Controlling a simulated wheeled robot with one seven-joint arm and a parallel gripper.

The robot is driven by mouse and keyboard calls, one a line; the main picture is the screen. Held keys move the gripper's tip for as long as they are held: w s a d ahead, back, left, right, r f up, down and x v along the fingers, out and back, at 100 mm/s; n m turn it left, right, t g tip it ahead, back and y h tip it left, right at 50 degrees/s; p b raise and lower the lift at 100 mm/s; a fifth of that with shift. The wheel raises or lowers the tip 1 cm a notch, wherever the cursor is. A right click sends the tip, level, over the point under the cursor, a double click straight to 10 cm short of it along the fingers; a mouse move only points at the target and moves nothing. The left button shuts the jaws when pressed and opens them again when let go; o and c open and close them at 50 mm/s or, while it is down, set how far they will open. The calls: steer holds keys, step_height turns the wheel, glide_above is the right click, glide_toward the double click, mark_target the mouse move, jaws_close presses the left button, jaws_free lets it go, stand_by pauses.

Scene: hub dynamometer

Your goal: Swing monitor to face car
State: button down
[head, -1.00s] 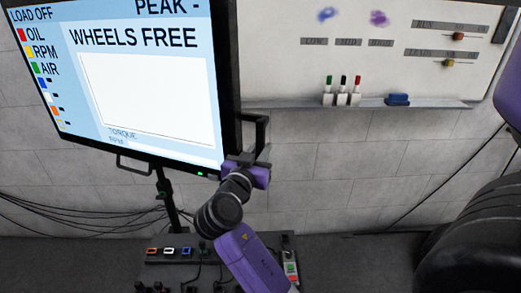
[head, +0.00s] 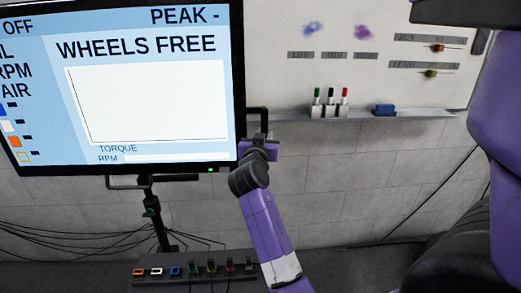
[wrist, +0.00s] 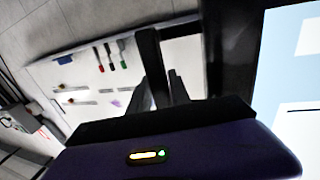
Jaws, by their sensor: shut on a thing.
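The monitor (head: 150,85) fills the upper left of the head view, its lit screen reading "WHEELS FREE". It stands on a dark post (head: 152,215). A black handle (head: 265,114) sticks out from its right side. My gripper (head: 259,140) is at this handle, shut on it; the wrist hides part of the grip. In the wrist view my gripper's dark fingers (wrist: 162,75) close at the dark handle bar, with the monitor's screen (wrist: 297,75) at the right edge. I cannot make out a car for certain.
A whiteboard (head: 340,70) with a tray of markers (head: 330,108) and a blue eraser (head: 384,110) is on the wall behind. A low dark box (head: 190,272) with coloured switches stands below the monitor. Cables (head: 70,240) hang along the wall at left.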

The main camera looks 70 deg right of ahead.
steer(key=shift+w+d, duration=0.25)
steer(key=shift+d, duration=0.3)
steer(key=c, duration=1.3)
jaws_free()
steer(key=shift+s, duration=0.1)
steer(key=a, duration=0.2)
steer(key=a+b, duration=0.1)
steer(key=a, duration=0.2)
steer(key=s+a, duration=0.1)
steer(key=a, duration=0.1)
steer(key=shift+a+b, duration=0.35)
steer(key=shift+a, duration=0.1)
